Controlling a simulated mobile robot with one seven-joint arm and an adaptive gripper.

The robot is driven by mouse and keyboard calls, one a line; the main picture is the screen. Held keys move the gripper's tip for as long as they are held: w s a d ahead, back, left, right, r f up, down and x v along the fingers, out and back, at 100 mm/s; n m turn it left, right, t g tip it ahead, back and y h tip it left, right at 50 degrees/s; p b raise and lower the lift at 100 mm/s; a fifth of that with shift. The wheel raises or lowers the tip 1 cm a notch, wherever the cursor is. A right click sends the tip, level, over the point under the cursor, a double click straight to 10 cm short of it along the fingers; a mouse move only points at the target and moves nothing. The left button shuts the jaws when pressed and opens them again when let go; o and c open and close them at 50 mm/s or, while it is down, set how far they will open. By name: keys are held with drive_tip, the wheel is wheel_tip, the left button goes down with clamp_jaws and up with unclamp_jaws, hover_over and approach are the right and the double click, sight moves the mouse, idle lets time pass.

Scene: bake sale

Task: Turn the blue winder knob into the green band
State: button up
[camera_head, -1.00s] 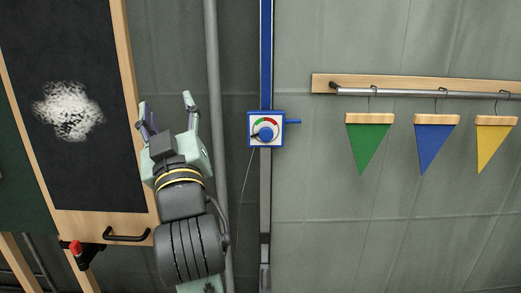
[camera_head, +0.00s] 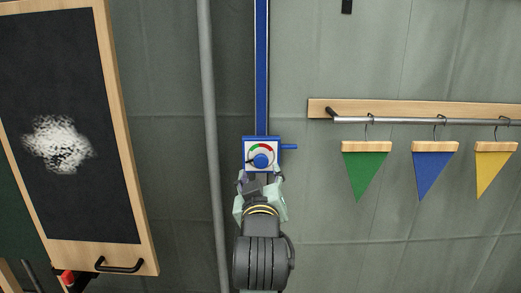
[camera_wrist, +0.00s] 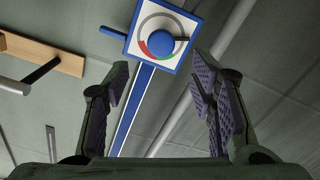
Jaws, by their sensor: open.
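The blue winder knob (camera_head: 261,160) sits on a white-faced blue winder box (camera_head: 247,141) on the upright post. It also shows in the wrist view (camera_wrist: 160,43). Its black pointer points left in the head view, on the grey part of the dial, outside the green band (camera_head: 254,149). The green band (camera_wrist: 165,57) lies between the pointer and the red band (camera_wrist: 145,50). My gripper (camera_head: 262,179) is open and empty just below the box in the head view. In the wrist view the knob is beyond the open fingers (camera_wrist: 161,82), not between them.
A blue crank handle (camera_head: 289,147) sticks out right of the box. A grey pipe (camera_head: 210,150) runs upright to the left. A chalkboard (camera_head: 75,180) stands further left. Green, blue and yellow pennants (camera_head: 365,175) hang from a rail (camera_head: 430,121) at right.

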sight(261, 161)
drive_tip(key=w+p, duration=0.1)
drive_tip(key=w, duration=0.6)
drive_tip(key=shift+w+f, duration=0.15)
drive_tip(key=shift+w, duration=0.05)
drive_tip(key=shift+c, duration=0.5)
drive_tip(key=c, duration=1)
drive_tip(key=shift+c, duration=0.2)
drive_tip(key=shift+m, duration=0.3)
